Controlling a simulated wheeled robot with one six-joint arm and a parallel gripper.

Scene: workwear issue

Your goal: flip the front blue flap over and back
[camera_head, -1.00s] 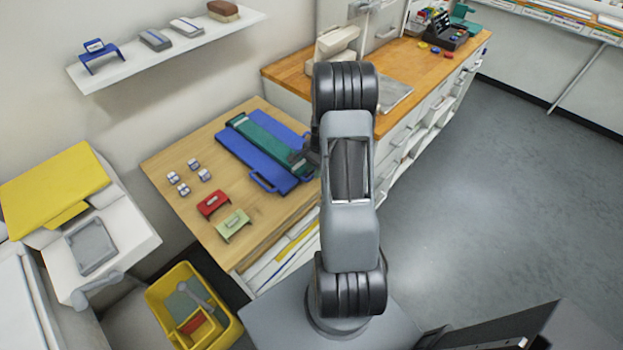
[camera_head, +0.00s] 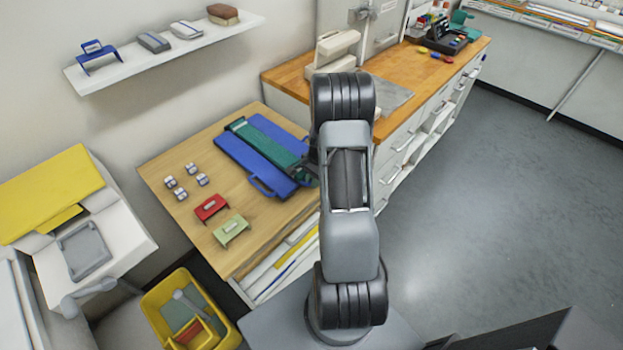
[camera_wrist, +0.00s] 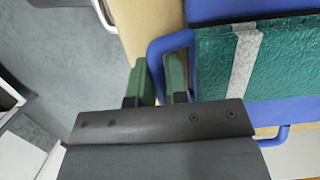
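A blue folding board (camera_head: 238,155) lies flat on the wooden table, with a folded green garment (camera_head: 262,142) lengthwise on it. In the wrist view the green garment (camera_wrist: 285,60) has a grey stripe across it. The front blue flap's loop handle (camera_wrist: 157,48) sticks out past the garment's end. In the head view my gripper (camera_head: 308,168) is at the board's front end, largely hidden by my arm.
A second blue handle (camera_wrist: 283,136) shows at the board's side, and another (camera_head: 262,187) at its left. Small grey-white blocks (camera_head: 186,181), a red stand (camera_head: 211,207) and a green stand (camera_head: 230,230) are left on the table. A wooden counter (camera_head: 400,65) adjoins at right.

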